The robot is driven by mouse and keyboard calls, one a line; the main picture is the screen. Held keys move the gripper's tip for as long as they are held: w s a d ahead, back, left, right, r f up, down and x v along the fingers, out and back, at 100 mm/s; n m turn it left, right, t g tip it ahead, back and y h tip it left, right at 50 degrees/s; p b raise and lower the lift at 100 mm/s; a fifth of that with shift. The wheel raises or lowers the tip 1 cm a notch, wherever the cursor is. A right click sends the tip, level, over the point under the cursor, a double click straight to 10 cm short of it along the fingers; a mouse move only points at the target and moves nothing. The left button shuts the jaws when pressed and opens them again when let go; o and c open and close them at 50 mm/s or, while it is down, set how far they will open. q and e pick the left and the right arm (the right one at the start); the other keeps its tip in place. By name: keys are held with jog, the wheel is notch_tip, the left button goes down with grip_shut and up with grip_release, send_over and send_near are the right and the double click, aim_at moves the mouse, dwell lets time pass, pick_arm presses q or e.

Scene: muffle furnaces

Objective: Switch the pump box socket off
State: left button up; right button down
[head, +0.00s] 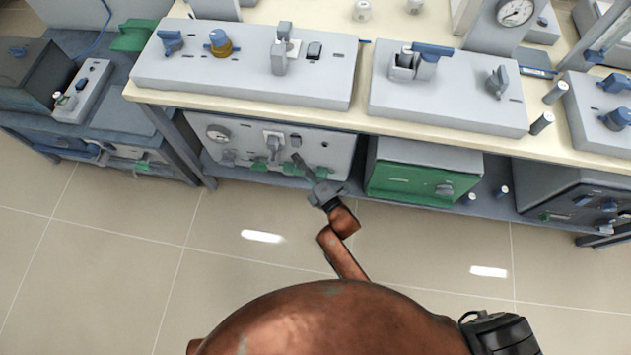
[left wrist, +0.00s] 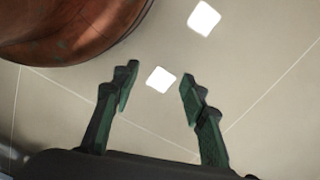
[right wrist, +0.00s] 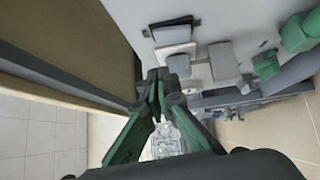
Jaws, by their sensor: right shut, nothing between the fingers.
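The pump box (head: 330,150) is a pale panel with a gauge, under the bench on the lower shelf. Its socket (head: 272,136) has a grey plug (head: 274,152) in it, and a small dark-and-white rocker switch (head: 295,141) sits to the right. My right gripper (head: 297,160) is shut and empty, just below the switch in the head view. In the right wrist view its fingertips (right wrist: 165,84) are close to the panel, near the switch (right wrist: 174,32) and the plug (right wrist: 225,62). Contact cannot be told. My left gripper (left wrist: 158,84) is open and empty above the floor.
Green valve handles (head: 260,164) stick out along the pump box's lower edge. A green-fronted box (head: 405,185) stands to its right. The bench's front edge (head: 350,126) overhangs the pump box. The tiled floor (head: 120,240) in front is clear.

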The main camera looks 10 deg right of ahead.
pick_arm(q)
jog(key=s+a+f+p, duration=0.2)
jog(key=s+f, duration=0.1)
jog(key=f, duration=0.6)
jog(key=shift+s+a+p, duration=0.2)
jog(key=shift+s+p, duration=0.05)
jog(key=shift+p, duration=0.15)
pick_arm(e)
jog(key=v, duration=0.9)
jog(key=shift+r, duration=0.55)
jog(key=shift+w, duration=0.1)
